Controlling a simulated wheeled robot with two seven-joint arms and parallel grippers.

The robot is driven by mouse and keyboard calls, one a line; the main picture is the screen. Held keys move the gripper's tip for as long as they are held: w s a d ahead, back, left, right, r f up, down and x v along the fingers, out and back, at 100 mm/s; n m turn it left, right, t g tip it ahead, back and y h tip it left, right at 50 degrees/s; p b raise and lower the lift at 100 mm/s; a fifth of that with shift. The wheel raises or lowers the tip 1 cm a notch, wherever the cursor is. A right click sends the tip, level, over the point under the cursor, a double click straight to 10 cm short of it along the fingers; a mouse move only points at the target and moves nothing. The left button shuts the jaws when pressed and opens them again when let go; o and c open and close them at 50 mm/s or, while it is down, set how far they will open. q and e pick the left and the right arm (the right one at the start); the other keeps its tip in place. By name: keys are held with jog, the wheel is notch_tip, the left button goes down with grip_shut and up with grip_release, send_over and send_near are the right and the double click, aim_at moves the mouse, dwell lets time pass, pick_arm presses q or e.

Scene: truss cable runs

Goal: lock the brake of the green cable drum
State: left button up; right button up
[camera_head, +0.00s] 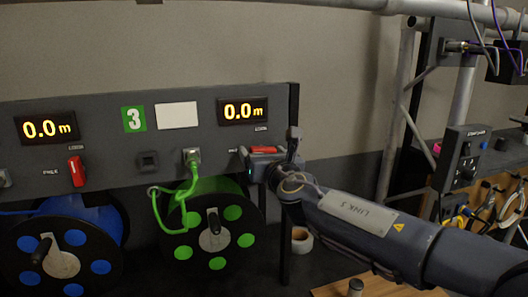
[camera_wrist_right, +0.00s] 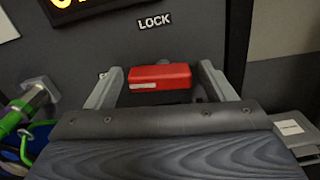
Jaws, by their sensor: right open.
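The green cable drum (camera_head: 213,232) sits below the grey panel, its green cable (camera_head: 183,210) plugged into a socket on the panel. Its brake lever is red and lies horizontal on the panel, up and right of the drum; it shows in the head view (camera_head: 265,149) and the right wrist view (camera_wrist_right: 160,77). A LOCK label (camera_wrist_right: 154,21) is above the lever. My right gripper (camera_head: 267,160) is at the lever, open, with one finger on either side of it in the wrist view (camera_wrist_right: 158,85). Contact cannot be told. My left gripper is not in view.
A blue drum (camera_head: 65,245) stands to the left, with its own red lever (camera_head: 76,171) upright. Both displays (camera_head: 243,110) read 0.0 m. A roll of tape (camera_head: 301,240) lies right of the green drum. Truss tubes (camera_head: 398,110) stand on the right.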

jog(key=c, duration=1)
jog(key=m+b, duration=0.3)
jog(key=shift+f+m, duration=0.1)
jog(key=shift+m, duration=0.2)
jog(key=m+b, duration=0.3)
jog(key=m, duration=0.1)
jog(key=m+b, duration=0.1)
jog(key=m, duration=0.2)
jog(key=m+b, duration=0.2)
jog(key=shift+r+m, duration=0.2)
jog(key=shift+m, duration=0.2)
jog(key=shift+d+r+m+b, duration=0.15)
jog(key=shift+m+b, duration=0.7)
jog(key=shift+m, duration=0.65)
